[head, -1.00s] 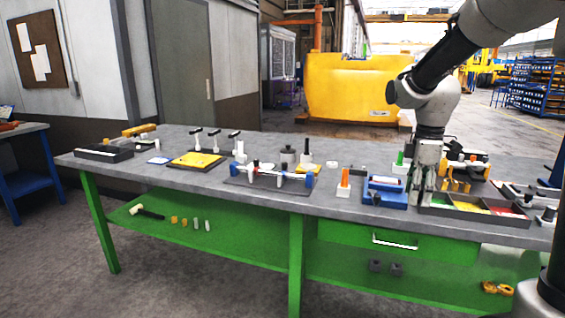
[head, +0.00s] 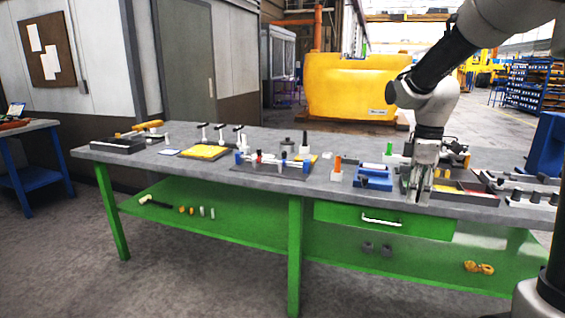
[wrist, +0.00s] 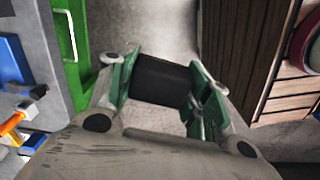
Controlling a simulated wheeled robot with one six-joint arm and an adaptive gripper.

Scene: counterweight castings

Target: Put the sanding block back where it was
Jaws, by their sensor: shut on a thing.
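My gripper (wrist: 160,88) is shut on a dark block, which I take to be the sanding block (wrist: 160,80). In the wrist view the block sits between the two green finger pads, with the floor behind it. In the head view my gripper (head: 418,198) points down over the front right part of the grey bench (head: 215,172), in front of the compartment tray (head: 450,190).
A blue fixture (head: 374,179) and an orange-topped piece (head: 337,166) stand left of my gripper. A green drawer (head: 385,219) with a handle is under the bench top; it also shows in the wrist view (wrist: 82,40). A wooden slatted surface (wrist: 262,55) is at right there.

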